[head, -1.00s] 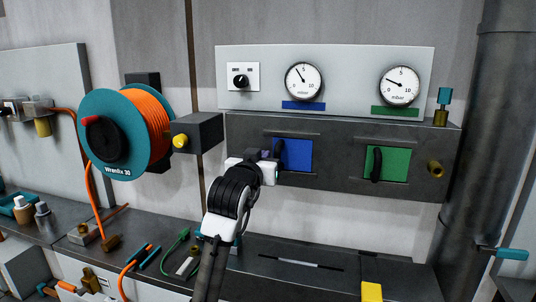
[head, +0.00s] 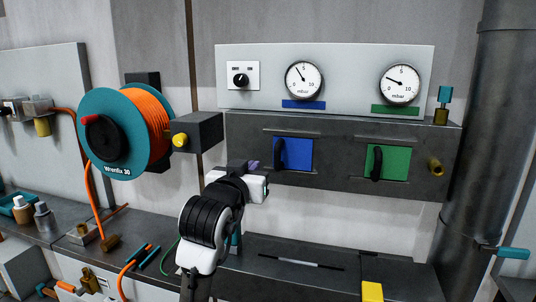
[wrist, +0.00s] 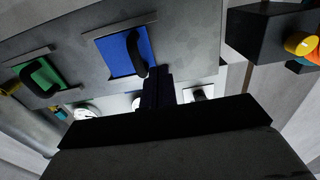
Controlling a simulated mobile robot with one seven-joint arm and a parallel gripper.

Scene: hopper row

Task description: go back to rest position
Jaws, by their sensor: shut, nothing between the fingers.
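My gripper (head: 240,167) is shut and empty, its dark fingers just left of the blue hatch (head: 297,154) in the head view. In the wrist view the closed fingers (wrist: 158,84) show below the blue hatch (wrist: 122,50), close to its black handle (wrist: 137,55) in the picture. The head view shows a gap between my gripper and that handle. The green hatch (head: 397,163), also with a black handle, is farther right. Both hatches lie flat against the dark grey hopper box (head: 340,182).
An orange hose reel (head: 150,125) and a dark block with a yellow knob (head: 200,132) stick out at the left. A bench (head: 290,250) runs below, with a yellow block (head: 372,291) at its front. A thick pipe (head: 495,140) stands at the right.

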